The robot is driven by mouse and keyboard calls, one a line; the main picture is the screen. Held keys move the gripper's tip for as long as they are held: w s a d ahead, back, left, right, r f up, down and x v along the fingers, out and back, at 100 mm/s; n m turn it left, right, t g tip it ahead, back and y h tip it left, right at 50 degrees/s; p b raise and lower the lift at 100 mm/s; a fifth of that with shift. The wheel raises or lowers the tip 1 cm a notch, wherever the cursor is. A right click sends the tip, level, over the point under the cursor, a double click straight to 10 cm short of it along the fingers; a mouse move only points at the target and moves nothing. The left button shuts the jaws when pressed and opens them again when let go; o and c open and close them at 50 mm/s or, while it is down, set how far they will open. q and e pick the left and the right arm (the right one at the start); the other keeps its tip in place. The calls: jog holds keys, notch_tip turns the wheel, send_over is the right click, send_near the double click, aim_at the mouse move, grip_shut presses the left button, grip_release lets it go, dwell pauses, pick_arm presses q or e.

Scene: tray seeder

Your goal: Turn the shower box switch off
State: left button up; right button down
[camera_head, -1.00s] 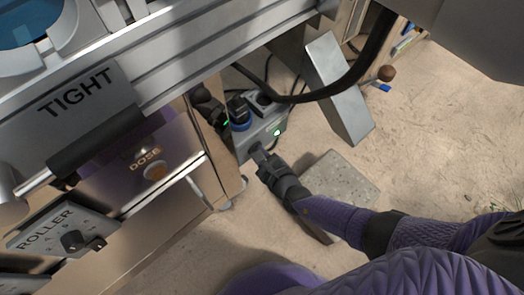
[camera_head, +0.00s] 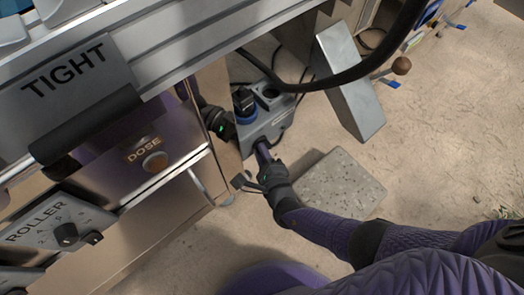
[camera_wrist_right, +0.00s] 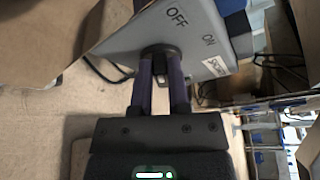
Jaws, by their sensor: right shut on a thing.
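The shower box (camera_head: 283,122) is a grey box with a blue plug on it, low beside the machine. In the right wrist view its face (camera_wrist_right: 205,58) shows OFF and ON labels. My right gripper (camera_head: 262,150) reaches its near side. In the wrist view the right gripper (camera_wrist_right: 162,85) is shut on the black switch knob (camera_wrist_right: 160,50), which sits between its two purple fingers. The knob's pointing direction is not clear.
The machine's DOSE panel (camera_head: 130,165) and ROLLER panel (camera_head: 62,225) stand at the left. A stone slab (camera_head: 345,185) lies beside my right arm. Open floor is at the right.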

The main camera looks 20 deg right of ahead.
jog(key=shift+f, duration=0.1)
dwell(0.3)
jog(key=c, duration=0.6)
grip_release()
pick_arm(q)
jog(key=s+f+g+p, duration=0.1)
jog(key=s+f+p, duration=0.3)
jog(key=s, duration=0.7)
jog(key=shift+s, duration=0.15)
pick_arm(e)
jog(key=s+r, duration=0.2)
jog(key=s, duration=0.7)
jog(key=shift+s, duration=0.4)
pick_arm(q)
jog(key=shift+a, duration=0.15)
